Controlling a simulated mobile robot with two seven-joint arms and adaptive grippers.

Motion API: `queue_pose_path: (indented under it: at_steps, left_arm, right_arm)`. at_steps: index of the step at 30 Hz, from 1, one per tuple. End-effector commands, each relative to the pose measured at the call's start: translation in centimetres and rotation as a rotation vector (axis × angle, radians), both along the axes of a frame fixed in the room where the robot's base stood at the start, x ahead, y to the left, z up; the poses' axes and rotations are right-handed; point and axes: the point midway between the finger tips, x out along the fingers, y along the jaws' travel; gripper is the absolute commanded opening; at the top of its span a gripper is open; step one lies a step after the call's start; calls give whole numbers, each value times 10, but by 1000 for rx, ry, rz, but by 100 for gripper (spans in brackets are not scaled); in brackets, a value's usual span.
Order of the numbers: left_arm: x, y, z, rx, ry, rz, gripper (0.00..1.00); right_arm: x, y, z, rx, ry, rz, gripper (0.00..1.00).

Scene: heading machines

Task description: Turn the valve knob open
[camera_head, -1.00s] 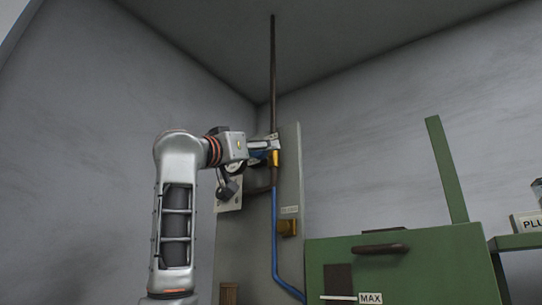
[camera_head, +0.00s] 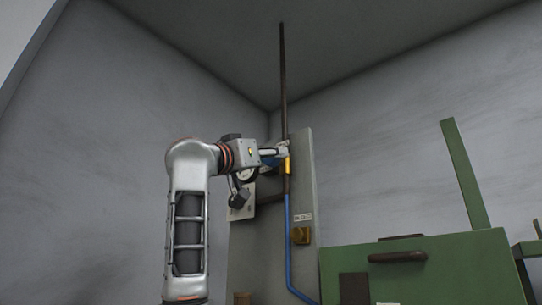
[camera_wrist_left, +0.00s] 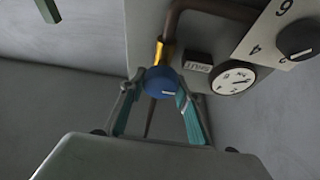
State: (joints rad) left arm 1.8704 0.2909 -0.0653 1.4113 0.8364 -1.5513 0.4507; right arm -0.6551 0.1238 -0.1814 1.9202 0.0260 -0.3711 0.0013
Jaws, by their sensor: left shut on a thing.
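The valve knob (camera_wrist_left: 161,82) is a round blue knob with a small white mark, set on a brass fitting (camera_wrist_left: 165,52) on a dark pipe. My left gripper (camera_wrist_left: 160,92) is shut on the knob, with a teal-padded finger on each side of it in the left wrist view. In the head view my left gripper (camera_head: 278,153) reaches the brass fitting (camera_head: 286,166) on the upright panel (camera_head: 305,180), and the knob is mostly hidden by the gripper. My right gripper is not in view.
A round gauge (camera_wrist_left: 234,78), a black dial (camera_wrist_left: 298,40) on a numbered plate and a small label block (camera_wrist_left: 197,66) sit close by. A blue pipe (camera_head: 288,240) runs down the panel. A green machine (camera_head: 450,270) with a dark handle (camera_head: 398,256) stands at right.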

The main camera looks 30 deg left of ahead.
Motion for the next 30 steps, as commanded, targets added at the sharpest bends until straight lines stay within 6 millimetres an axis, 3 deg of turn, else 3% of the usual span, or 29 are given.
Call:
queue_pose_path:
  at_steps: [8, 30]
  left_arm:
    - [1, 1, 0, 152, -10, 1, 11]
    - [0, -1, -1, 841, -64, 1, 11]
  right_arm:
    - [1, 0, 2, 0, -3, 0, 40]
    - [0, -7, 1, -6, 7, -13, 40]
